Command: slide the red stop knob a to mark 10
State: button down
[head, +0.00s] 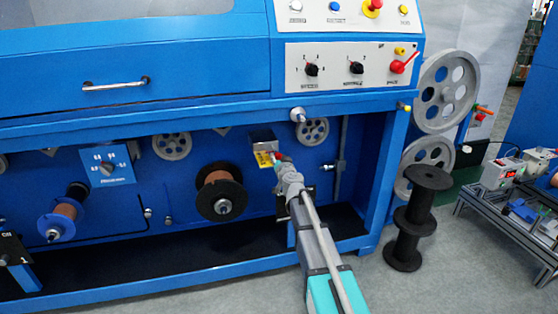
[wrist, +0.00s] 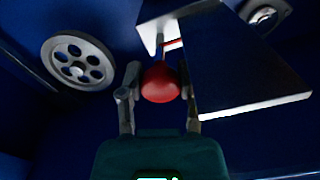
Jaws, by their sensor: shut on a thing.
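The red stop knob a (wrist: 160,84) shows in the wrist view as a round red ball between my two fingertips. My gripper (wrist: 158,90) is shut on it. In the head view my gripper (head: 279,162) is inside the blue machine's lower bay, in front of a small box with a yellow label (head: 264,159). The knob is hidden or too small to tell there. A white plate (wrist: 160,28) with a red line lies behind the knob in the wrist view. I cannot read any scale marks or mark 10.
A dark overhanging panel (wrist: 245,70) with a pale lower edge is close to the right of my fingers. A grey pulley (wrist: 78,60) is to their left. In the head view, a copper spool (head: 220,191) is left of my gripper and a black reel (head: 410,220) stands on the floor at right.

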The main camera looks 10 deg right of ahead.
jog(key=shift+c, duration=1.3)
grip_release()
jog(key=shift+w, duration=0.15)
jog(key=s+d, duration=0.1)
jog(key=s, duration=1.1)
jog(key=shift+d, duration=0.1)
